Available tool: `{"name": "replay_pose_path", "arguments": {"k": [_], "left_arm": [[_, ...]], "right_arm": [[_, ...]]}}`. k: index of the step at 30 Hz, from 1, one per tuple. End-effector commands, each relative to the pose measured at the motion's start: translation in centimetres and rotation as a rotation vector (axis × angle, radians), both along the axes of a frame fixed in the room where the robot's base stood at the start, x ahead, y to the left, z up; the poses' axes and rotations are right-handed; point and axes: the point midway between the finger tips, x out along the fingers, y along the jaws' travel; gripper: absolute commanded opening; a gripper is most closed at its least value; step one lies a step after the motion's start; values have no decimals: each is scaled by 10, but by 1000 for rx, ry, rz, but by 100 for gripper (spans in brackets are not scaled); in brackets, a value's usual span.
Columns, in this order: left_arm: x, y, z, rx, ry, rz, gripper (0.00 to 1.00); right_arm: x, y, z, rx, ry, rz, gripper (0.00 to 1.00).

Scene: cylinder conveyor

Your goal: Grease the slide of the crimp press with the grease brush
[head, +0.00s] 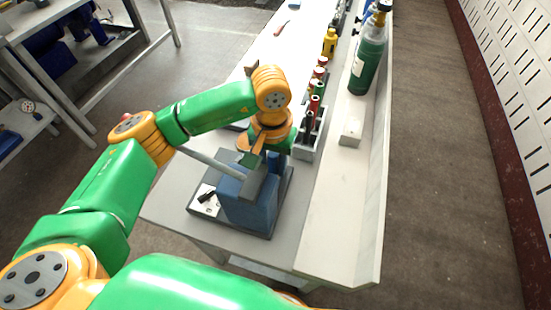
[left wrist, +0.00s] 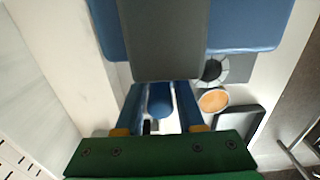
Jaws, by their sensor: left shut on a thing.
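The crimp press (head: 248,205) is a blue block with a grey upper part, standing on a dark base plate at the near end of the bench. Its grey part (left wrist: 165,40) and blue body (left wrist: 245,25) fill the top of the left wrist view. My left gripper (head: 255,158) is just above and behind the press top. In the left wrist view its blue fingers (left wrist: 160,108) are closed around a blue, round-ended piece, apparently the grease brush (left wrist: 160,97). The brush's bristles are hidden, so contact with the slide cannot be told. My right gripper is out of view.
A grey rack (head: 308,145) with several coloured bottles stands right of the arm. In the wrist view a round orange-topped pot (left wrist: 213,101) lies beside the gripper.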

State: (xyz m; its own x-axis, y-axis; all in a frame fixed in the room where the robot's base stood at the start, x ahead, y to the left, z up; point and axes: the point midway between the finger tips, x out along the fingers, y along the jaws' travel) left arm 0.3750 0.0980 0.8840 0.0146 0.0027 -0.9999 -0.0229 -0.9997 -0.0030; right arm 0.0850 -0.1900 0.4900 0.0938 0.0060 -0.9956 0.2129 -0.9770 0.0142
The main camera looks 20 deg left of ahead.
Motion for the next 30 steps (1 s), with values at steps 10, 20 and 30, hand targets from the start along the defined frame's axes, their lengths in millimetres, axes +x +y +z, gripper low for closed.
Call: {"name": "replay_pose_path", "arguments": {"k": [10,20,30], "left_arm": [[-15,1,-2,2,4,-1,0],[-28,1,0,2,2,0,0],[-28,1,24,0,-1,0,0]], "right_arm": [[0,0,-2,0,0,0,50],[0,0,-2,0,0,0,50],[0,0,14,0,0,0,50]]}}
